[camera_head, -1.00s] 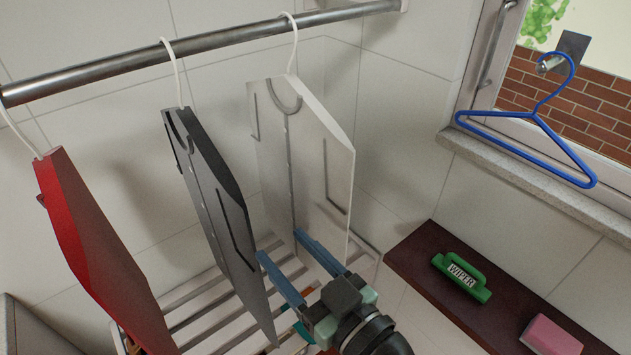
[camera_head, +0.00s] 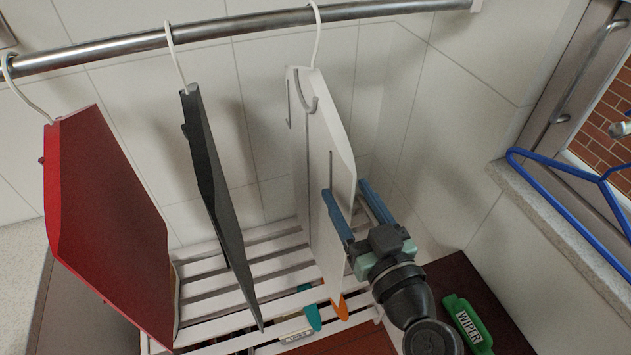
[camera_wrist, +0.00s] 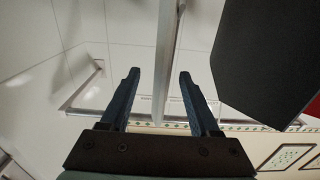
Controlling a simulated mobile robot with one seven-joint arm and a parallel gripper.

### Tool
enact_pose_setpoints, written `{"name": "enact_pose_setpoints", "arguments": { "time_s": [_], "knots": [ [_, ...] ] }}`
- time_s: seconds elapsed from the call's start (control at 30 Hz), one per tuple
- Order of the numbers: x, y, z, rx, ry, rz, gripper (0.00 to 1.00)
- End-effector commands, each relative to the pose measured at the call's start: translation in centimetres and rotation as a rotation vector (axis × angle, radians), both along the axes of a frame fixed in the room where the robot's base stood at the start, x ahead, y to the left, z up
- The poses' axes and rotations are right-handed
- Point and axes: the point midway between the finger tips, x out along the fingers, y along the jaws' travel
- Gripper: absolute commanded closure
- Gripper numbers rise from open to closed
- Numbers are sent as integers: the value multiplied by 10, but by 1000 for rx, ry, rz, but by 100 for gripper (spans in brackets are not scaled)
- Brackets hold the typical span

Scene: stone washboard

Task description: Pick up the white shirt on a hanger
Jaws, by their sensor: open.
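The white shirt (camera_head: 320,150) hangs by a white hanger hook from the metal rail, right of the dark shirt, seen nearly edge-on. My gripper (camera_head: 345,188) is at the shirt's lower right edge, open, one finger on each side of the shirt. In the wrist view, the shirt shows as a thin pale upright strip (camera_wrist: 166,50) between the two spread fingertips (camera_wrist: 159,74). I cannot tell whether either finger touches it. Part of the shirt's lower edge is hidden behind the left finger.
A dark shirt (camera_head: 215,180) hangs close on the left, also in the wrist view (camera_wrist: 265,60). A red shirt (camera_head: 105,220) hangs farther left. The rail (camera_head: 240,25) runs above. A slatted rack (camera_head: 265,265) lies below. A green wiper (camera_head: 466,325) and blue hanger (camera_head: 560,180) are right.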

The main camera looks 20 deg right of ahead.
Motion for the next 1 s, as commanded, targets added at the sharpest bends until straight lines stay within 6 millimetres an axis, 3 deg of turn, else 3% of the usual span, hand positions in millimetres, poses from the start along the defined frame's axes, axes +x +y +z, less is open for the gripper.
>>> {"name": "enact_pose_setpoints", "arguments": {
  "time_s": [0.27,0.6,0.93,1.0],
  "knots": [
    [21,2,3,-1,0,1,38],
    [62,5,7,-1,0,-1,38],
    [68,6,4,-1,1,0,38],
    [68,6,4,-1,1,-1,48]
  ]
}}
